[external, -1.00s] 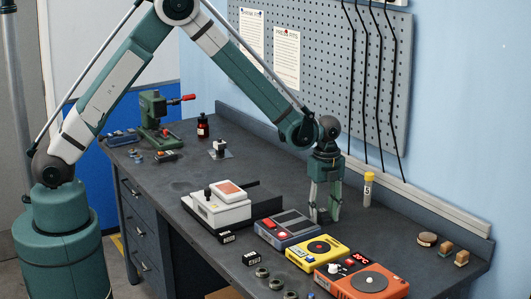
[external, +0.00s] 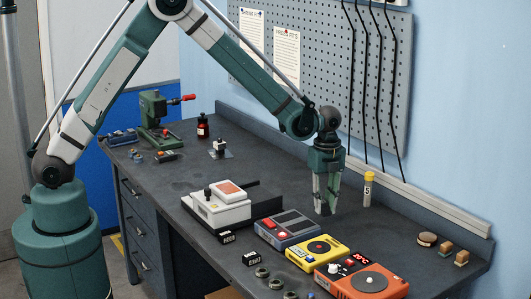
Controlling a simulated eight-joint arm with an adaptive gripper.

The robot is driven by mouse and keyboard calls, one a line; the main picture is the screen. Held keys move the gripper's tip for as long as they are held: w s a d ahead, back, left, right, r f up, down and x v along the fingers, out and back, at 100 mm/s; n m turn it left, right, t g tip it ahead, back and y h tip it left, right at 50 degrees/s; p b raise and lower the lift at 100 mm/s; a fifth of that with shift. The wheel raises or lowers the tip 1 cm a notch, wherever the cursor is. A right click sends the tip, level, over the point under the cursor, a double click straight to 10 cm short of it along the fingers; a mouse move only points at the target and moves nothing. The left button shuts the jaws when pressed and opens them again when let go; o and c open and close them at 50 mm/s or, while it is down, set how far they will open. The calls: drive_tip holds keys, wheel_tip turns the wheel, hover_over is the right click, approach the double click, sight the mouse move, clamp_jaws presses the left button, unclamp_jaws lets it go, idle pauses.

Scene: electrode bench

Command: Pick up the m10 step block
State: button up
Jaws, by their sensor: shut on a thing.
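My gripper (external: 325,210) is low over the bench, right behind the grey-blue box with dark panels. Its fingers point down and are shut on a small block between the tips. The fingers hide most of that block, and I can read no marking on it, so I cannot tell for certain that it is the m10 step block. I cannot tell whether it touches the bench top. Two small dark blocks with white labels lie near the front edge, one (external: 227,237) left of the other (external: 251,258). Their labels are too small to read.
The grey-blue box (external: 290,223), a yellow box (external: 312,260) and an orange unit (external: 378,284) stand in front of my gripper. A white device (external: 229,212) is to the left. A yellow-capped tube (external: 367,190) stands behind right.

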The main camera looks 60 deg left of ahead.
sight(324, 202)
drive_tip(key=shift+r, duration=3.45)
drive_tip(key=shift+a, duration=0.15)
